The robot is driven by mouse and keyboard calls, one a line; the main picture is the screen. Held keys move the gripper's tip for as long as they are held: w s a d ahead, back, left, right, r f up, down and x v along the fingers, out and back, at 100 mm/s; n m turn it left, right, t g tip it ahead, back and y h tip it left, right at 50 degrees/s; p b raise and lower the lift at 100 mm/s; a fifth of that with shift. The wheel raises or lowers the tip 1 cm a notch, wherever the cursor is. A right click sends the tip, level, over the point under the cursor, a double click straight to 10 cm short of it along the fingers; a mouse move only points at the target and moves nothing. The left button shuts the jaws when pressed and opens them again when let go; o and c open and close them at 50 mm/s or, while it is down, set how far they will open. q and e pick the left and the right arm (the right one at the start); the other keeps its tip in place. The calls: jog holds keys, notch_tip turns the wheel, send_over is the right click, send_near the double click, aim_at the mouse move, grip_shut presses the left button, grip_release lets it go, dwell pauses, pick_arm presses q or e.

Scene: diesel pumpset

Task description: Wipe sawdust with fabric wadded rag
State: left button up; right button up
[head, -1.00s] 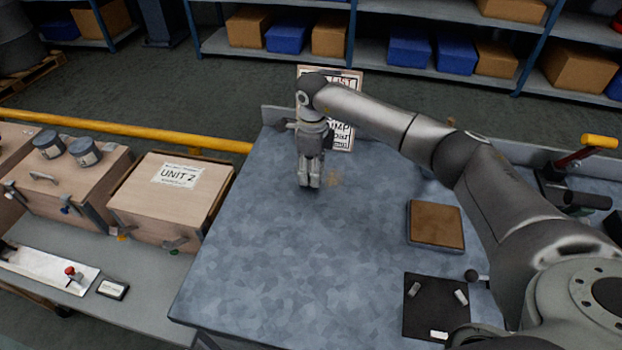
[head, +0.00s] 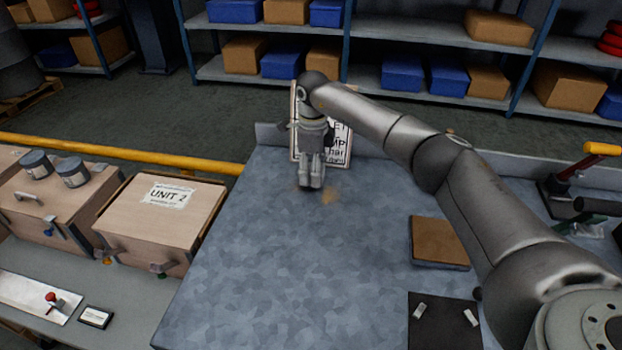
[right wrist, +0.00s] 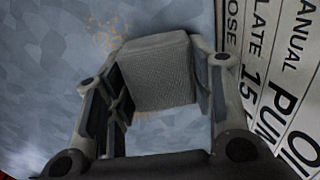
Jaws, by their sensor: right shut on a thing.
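My right gripper (head: 312,187) points down at the back of the blue-grey bench top (head: 290,270), in front of the sign. In the right wrist view my right gripper (right wrist: 160,78) is shut on a grey woven wadded rag (right wrist: 158,72), which sits between its fingers. The rag is hidden or too small to tell in the head view. A faint tan patch of sawdust (head: 329,196) lies just beside the gripper's tips. Sawdust (right wrist: 105,38) also shows next to the rag in the wrist view. Whether the rag touches the bench cannot be told. My left gripper is not in view.
A printed sign (head: 338,150) stands at the bench's back edge, close behind the gripper. A brown block (head: 440,243) and a black mat (head: 445,328) with small parts lie at the right. A wooden UNIT 2 box (head: 160,225) stands left. The bench's middle is clear.

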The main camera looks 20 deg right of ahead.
aim_at(296, 203)
jog(key=shift+w+d+f+b, duration=0.2)
jog(key=shift+w+d+b, duration=0.15)
jog(key=shift+w+b, duration=0.15)
jog(key=shift+w+r, duration=0.1)
jog(key=shift+w, duration=0.05)
jog(key=shift+w+a+b, duration=0.5)
jog(key=shift+w+a, duration=0.1)
jog(key=shift+a, duration=0.15)
jog(key=s+p, duration=0.1)
jog(key=s+a+p, duration=0.1)
jog(key=p, duration=0.1)
jog(key=shift+s+a+r, duration=0.1)
jog(key=shift+s+a, duration=0.1)
jog(key=shift+a, duration=0.1)
jog(key=shift+s+a+p, duration=0.25)
jog(key=shift+s+p, duration=0.05)
jog(key=shift+p, duration=0.05)
jog(key=shift+s+a+p, duration=0.45)
jog(key=shift+s+p, duration=0.15)
jog(key=shift+p, duration=0.25)
jog(key=shift+s+a+p, duration=0.4)
jog(key=shift+s+p, duration=0.05)
jog(key=shift+s, duration=0.15)
jog(key=shift+s+a, duration=0.2)
jog(key=shift+s+a+r+p, duration=0.1)
jog(key=shift+s+a+p, duration=0.6)
jog(key=shift+s+p, duration=0.25)
jog(key=shift+s+a+p, duration=0.3)
jog(key=shift+s+a, duration=0.1)
